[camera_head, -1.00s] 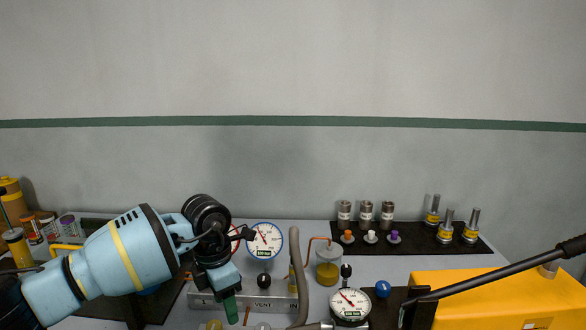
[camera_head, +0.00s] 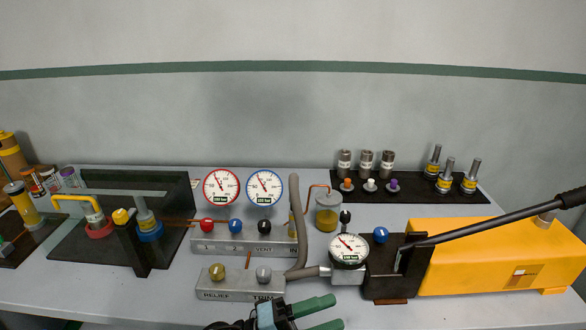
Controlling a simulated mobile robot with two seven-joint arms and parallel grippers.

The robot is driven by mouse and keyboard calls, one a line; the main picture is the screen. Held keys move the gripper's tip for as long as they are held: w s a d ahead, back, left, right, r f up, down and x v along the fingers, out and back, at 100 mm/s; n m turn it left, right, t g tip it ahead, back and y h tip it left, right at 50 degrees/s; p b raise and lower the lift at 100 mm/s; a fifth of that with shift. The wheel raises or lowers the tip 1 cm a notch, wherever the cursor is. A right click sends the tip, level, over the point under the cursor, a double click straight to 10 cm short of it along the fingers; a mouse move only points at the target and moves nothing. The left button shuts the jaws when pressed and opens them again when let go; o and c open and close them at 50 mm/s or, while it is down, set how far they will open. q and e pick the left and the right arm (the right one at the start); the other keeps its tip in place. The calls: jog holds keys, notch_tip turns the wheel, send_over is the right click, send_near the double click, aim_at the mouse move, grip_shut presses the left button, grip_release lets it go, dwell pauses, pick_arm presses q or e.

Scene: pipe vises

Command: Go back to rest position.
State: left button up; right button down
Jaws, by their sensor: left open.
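My left gripper (camera_head: 337,311) is at the bottom middle of the head view, in front of the bench's front edge. Its two green fingers point right and stand apart, with nothing between them. Its body is partly cut off by the bottom of the picture. The valve block with the RELIEF and TRIM knobs (camera_head: 240,285) lies just behind it, and I see no contact. My right gripper is not in view.
On the bench (camera_head: 130,295) stand a valve manifold (camera_head: 245,240) with two gauges, a yellow pump (camera_head: 490,265) with a long black lever, a third gauge (camera_head: 348,250), a vise stand (camera_head: 140,240) and a black fitting mat (camera_head: 440,192). The left front bench is clear.

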pick_arm(q)
jog(key=s+a+f+n+t+y, duration=0.2)
jog(key=a+f+n+t+y, duration=0.5)
jog(key=n, duration=0.4)
jog(key=s+a+f+n+t+y, duration=0.2)
jog(key=a+f+n+t+y, duration=0.3)
jog(key=a+f+n, duration=0.55)
jog(key=s+a+f+n+g+y, duration=0.3)
jog(key=s+a+f+n, duration=0.1)
jog(key=s, duration=0.4)
jog(key=s+a+f+n+g+y, duration=0.3)
jog(key=s+a+f+n+g, duration=0.1)
jog(key=s+f, duration=0.3)
jog(key=shift+s+n+y, duration=0.3)
jog(key=shift+s+n, duration=0.05)
jog(key=shift+s, duration=0.75)
